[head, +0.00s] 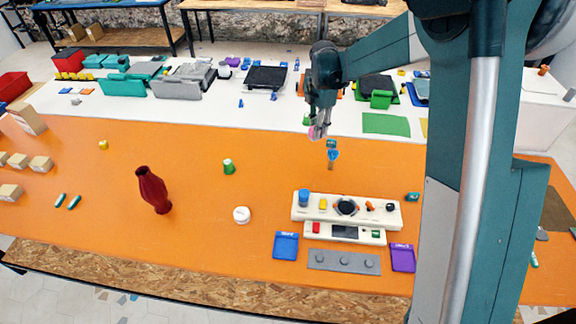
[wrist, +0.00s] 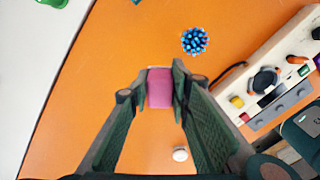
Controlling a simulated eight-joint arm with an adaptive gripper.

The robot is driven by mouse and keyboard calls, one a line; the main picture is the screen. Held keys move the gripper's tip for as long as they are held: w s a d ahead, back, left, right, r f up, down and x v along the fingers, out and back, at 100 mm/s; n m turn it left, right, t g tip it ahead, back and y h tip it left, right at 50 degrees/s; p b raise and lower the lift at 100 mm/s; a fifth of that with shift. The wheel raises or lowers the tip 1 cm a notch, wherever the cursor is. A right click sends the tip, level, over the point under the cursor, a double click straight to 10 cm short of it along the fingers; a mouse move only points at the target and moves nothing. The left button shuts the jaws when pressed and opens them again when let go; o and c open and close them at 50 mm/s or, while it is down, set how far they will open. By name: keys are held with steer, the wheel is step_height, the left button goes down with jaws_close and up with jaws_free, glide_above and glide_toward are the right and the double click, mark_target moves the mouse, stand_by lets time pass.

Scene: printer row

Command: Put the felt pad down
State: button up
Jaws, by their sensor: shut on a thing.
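The felt pad (wrist: 160,88) is a small pink piece between my fingertips in the wrist view. My gripper (wrist: 161,72) is shut on it. In the head view, my gripper (head: 319,126) hangs down near the back edge of the orange table (head: 200,260), with a bit of the pink pad (head: 312,132) showing at its tips. The pad looks held above the table, apart from it. The gripper fingers hide part of the pad.
A blue-topped bundle (head: 333,156) stands close by, also in the wrist view (wrist: 195,41). A white console (head: 346,209) with knobs is nearer the front. Open orange surface lies between.

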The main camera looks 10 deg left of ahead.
steer(key=s+a+n, duration=0.1)
steer(key=s+a, duration=0.1)
steer(key=a, duration=0.8)
glide_above(289, 164)
step_height(289, 164, down, 4)
steer(key=shift+f, duration=0.5)
steer(key=shift+f+b, duration=0.3)
steer(key=shift+f, duration=2.85)
steer(key=shift+f, duration=1.85)
steer(key=shift+f+b, duration=0.15)
steer(key=shift+b, duration=0.15)
